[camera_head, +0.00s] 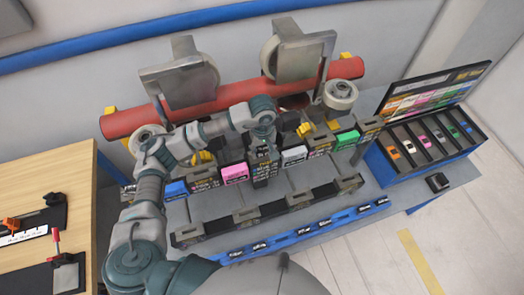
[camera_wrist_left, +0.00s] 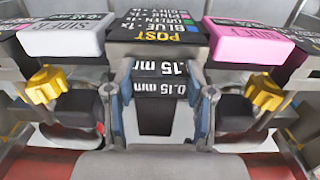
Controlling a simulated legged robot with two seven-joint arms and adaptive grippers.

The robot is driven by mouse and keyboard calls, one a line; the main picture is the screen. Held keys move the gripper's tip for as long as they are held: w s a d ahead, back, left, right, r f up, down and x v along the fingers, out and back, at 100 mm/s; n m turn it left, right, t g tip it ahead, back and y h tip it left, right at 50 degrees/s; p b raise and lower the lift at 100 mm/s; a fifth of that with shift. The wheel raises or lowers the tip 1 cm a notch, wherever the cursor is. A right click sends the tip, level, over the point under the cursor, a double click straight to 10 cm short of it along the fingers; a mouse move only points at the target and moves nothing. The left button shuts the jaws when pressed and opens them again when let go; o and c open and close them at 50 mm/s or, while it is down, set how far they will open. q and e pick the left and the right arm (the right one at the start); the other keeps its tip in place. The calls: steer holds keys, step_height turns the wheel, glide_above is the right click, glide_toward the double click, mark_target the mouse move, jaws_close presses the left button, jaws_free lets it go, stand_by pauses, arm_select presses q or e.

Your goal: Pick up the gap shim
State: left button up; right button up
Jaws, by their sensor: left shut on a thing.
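My left gripper (camera_head: 264,142) reaches down to the middle of the bench, at the far side of a black POST block (camera_head: 264,171). In the left wrist view the left gripper (camera_wrist_left: 161,112) has its two fingers on either side of a dark piece marked 0.15 mm, the gap shim (camera_wrist_left: 161,88), and is shut on it. The shim sits right against the POST block (camera_wrist_left: 157,32); I cannot tell whether they touch. The gripper and arm largely hide the shim in the head view. My right gripper is not in view.
White (camera_wrist_left: 62,40) and pink (camera_wrist_left: 250,42) blocks flank the POST block closely, with yellow knobs below them. A red roller (camera_head: 235,97) lies behind. A tray of small coloured cars (camera_head: 425,140) stands right. A wooden table (camera_head: 40,175) is left.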

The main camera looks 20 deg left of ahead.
arm_select(q)
steer(key=shift+d, duration=0.1)
steer(key=shift+d+r, duration=0.2)
steer(key=shift+r, duration=0.15)
steer(key=r+b, duration=0.1)
steer(key=s+r+b, duration=0.1)
steer(key=shift+r, duration=0.35)
steer(key=s+a+r+b, duration=0.2)
steer(key=s+a+b, duration=0.1)
steer(key=s, duration=1.1)
steer(key=r, duration=0.1)
steer(key=r+p, duration=0.2)
steer(key=r, duration=0.1)
steer(key=shift+s, duration=0.35)
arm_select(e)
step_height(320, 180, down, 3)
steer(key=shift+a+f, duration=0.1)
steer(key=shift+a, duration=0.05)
